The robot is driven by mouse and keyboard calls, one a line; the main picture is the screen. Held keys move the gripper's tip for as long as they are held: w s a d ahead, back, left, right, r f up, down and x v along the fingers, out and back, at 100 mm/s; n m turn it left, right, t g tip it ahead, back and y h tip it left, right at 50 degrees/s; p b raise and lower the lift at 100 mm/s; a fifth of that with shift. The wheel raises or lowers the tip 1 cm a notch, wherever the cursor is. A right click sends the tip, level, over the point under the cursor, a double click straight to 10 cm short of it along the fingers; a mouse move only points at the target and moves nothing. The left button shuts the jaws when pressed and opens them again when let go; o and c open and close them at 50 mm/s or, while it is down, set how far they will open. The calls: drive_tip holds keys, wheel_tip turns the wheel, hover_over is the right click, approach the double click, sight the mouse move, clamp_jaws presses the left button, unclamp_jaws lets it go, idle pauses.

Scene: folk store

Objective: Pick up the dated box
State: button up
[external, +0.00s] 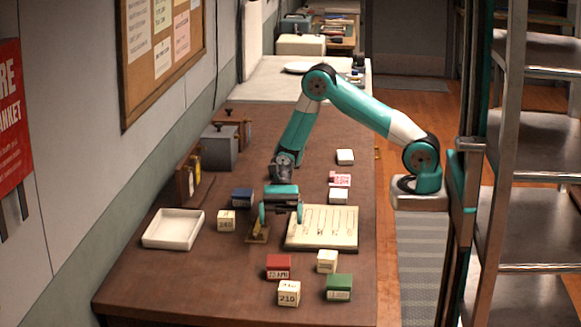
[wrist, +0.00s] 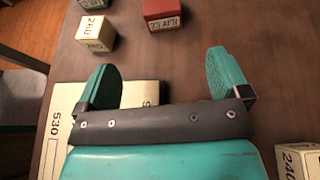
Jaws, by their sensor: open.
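A red box (external: 278,266) with a white label stands on the brown table, on the near side of my gripper. In the wrist view the red box (wrist: 163,13) shows at the top edge, and its label reads like a day and "APR". My gripper (external: 280,212) points down above the table beside the ruled board. In the wrist view its two teal fingers (wrist: 167,75) are spread wide with nothing between them. The red box is beyond the fingertips, apart from them.
Cream boxes (external: 288,292) and (external: 327,261) and a green box (external: 338,287) stand near the red one. A cream numbered box (external: 226,220) and a white tray (external: 173,228) are at left. The ruled board (external: 322,243) lies at right. The table's near left is clear.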

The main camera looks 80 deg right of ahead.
drive_tip(key=p, duration=0.1)
approach(278, 264)
drive_tip(key=a+f, duration=0.2)
drive_tip(key=f, duration=0.1)
drive_tip(key=shift+s, duration=0.4)
drive_tip(key=shift+w+p+x, duration=0.15)
drive_tip(key=shift+p+x, duration=0.3)
drive_tip(key=shift+x, duration=0.95)
drive_tip(key=shift+w+p+x, duration=0.1)
drive_tip(key=shift+p+x, duration=0.3)
drive_tip(key=shift+x, duration=1)
drive_tip(key=shift+r, duration=0.15)
drive_tip(key=c, duration=1)
